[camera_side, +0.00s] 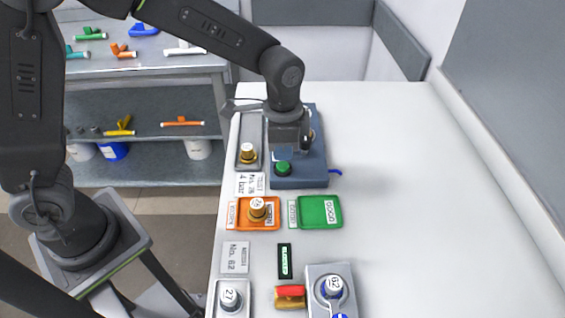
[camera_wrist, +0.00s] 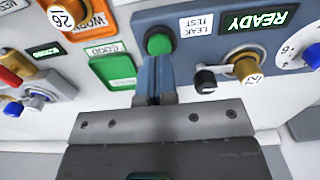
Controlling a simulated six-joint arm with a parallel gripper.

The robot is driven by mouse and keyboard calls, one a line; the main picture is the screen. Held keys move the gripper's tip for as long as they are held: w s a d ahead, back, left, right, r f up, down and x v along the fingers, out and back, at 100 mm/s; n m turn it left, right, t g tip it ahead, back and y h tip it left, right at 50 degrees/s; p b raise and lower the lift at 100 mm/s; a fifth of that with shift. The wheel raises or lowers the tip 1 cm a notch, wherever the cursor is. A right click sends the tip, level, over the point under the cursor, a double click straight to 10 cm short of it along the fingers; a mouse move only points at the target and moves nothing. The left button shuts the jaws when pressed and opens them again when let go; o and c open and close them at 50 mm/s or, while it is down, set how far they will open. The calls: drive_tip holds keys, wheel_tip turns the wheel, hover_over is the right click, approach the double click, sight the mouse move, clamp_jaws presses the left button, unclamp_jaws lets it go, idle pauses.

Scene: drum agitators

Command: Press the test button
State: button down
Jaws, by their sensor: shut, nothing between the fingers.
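The green round button (camera_side: 283,168) sits on the near end of the blue-grey test box (camera_side: 305,181). In the wrist view the button (camera_wrist: 159,42) stands beside the "LEAK TEST" label (camera_wrist: 196,23). My gripper (camera_side: 291,152) is over the box, just behind the button in the side view. In the wrist view its narrow fingers (camera_wrist: 155,75) are closed together, empty, and point at the button. Their tips appear very close to it; I cannot tell whether they touch. A display (camera_wrist: 252,19) on the box reads "READY".
A brass fitting (camera_wrist: 246,68) and a black knob (camera_wrist: 205,82) are on the box beside the button. An orange tray (camera_side: 238,222) holding a numbered part and a green "GOOD" tray (camera_side: 320,211) lie in front. The bench's right side is clear.

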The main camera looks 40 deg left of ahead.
sight(282, 165)
drive_tip(key=shift+f, duration=0.1)
idle(0.3)
drive_tip(key=shift+f, duration=1.2)
drive_tip(key=shift+r, duration=3.5)
drive_tip(key=s+a+r+n+t, duration=0.2)
drive_tip(key=s+a+r+n, duration=0.2)
drive_tip(key=s+a, duration=0.2)
drive_tip(key=s+a+r+n+t, duration=0.3)
drive_tip(key=s+a+r+n, duration=0.1)
drive_tip(key=s, duration=0.7)
drive_tip(key=shift+a+r+n+t, duration=0.3)
drive_tip(key=shift+a+n, duration=0.2)
drive_tip(key=shift+a, duration=0.4)
